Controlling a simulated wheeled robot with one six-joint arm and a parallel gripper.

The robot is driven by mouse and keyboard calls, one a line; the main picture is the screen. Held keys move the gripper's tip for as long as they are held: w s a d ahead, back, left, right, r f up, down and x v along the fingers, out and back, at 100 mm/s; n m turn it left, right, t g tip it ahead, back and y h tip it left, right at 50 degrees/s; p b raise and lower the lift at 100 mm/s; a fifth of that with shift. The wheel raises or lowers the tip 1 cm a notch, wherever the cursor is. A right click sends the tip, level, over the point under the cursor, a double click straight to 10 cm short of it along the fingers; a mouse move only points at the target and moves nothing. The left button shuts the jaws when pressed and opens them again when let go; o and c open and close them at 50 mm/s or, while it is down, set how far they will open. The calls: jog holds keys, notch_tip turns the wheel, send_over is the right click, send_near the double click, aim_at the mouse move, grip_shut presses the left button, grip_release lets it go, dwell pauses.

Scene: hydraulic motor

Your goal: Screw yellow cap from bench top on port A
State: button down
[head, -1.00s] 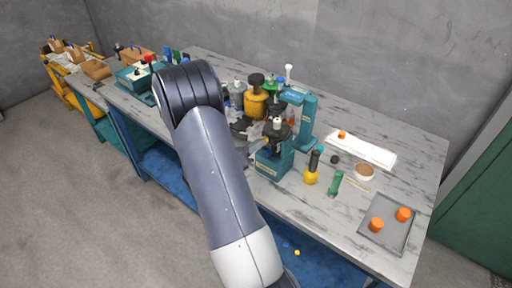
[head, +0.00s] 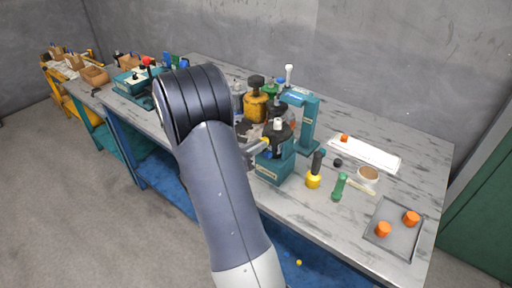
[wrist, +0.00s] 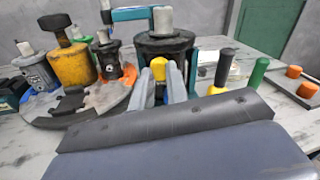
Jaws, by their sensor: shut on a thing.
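My gripper (wrist: 160,88) is shut on the yellow cap (wrist: 158,68), which shows between the fingertips in the wrist view. The cap is also in the head view (head: 265,141), at the near left side of the dark hydraulic motor (head: 281,139). The motor stands in a teal fixture (head: 274,169) on the bench, with a pale plug on top. In the wrist view the motor (wrist: 166,45) is right behind the cap. Port A is hidden behind the cap and fingers. I cannot tell whether the cap touches it.
A grey tray (head: 398,240) holds two orange caps. A yellow-brown motor (head: 256,105) stands behind left. My arm hides part of the bench.

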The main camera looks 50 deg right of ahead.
jog(key=shift+f, duration=0.1)
jog(key=m+b, duration=0.4)
jog(key=b, duration=0.1)
jog(key=shift+m+b, duration=0.3)
dwell(0.4)
jog(key=c, duration=1.5)
grip_release()
